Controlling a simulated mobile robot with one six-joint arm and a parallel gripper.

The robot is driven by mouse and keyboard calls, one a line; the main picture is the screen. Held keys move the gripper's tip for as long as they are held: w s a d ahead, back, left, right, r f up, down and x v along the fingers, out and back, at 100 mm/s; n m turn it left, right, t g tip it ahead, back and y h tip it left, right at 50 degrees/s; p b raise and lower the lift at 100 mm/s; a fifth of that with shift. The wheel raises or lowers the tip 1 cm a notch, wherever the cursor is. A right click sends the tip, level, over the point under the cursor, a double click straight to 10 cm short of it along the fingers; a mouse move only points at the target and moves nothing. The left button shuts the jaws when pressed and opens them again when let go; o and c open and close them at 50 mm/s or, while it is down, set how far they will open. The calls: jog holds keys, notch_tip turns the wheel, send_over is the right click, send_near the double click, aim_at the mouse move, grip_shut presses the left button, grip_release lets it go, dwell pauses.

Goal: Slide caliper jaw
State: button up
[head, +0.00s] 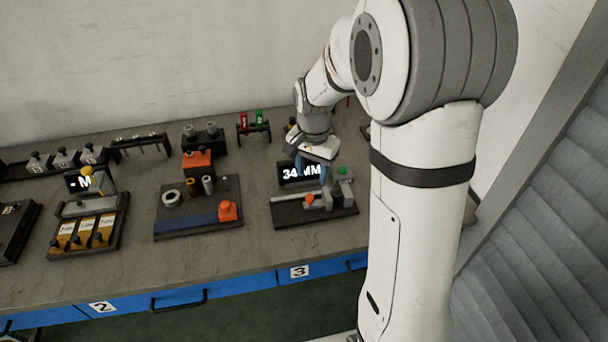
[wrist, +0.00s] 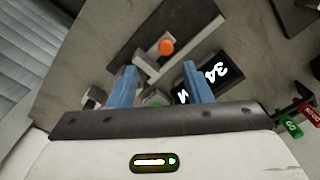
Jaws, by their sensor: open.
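The caliper station (head: 290,215) is a dark base on the bench with a grey rail and a black display (head: 297,172) reading 34 MM. An orange knob (head: 309,199) sits at its front, and a green button (head: 342,170) at its back right. My gripper (head: 313,178) is above the station's rear, its blue fingers spread with nothing between them that I can make out. In the wrist view, the orange knob (wrist: 167,46) lies beyond the fingertips of my gripper (wrist: 160,70). The display (wrist: 217,72) is partly behind the right finger. My gripper's body partly hides a green part (wrist: 156,102).
Left of the station is a fixture board (head: 178,228) with rings, cylinders and an orange block (head: 228,210). A small rack (head: 254,128) with red and green tags stands behind. Further left is a panel (head: 68,245) with yellow cards. Bare bench lies along the front.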

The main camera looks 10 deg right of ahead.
aim_at(310, 197)
jog(key=shift+w+f+m, duration=0.2)
jog(key=shift+w+f, duration=0.2)
jog(key=shift+f, duration=0.2)
jog(key=shift+w+f+m, duration=0.2)
jog(key=shift+w+f, duration=0.2)
jog(key=shift+f, duration=0.5)
notch_tip(310, 197, down, 7)
jog(key=shift+f, duration=0.1)
grip_shut()
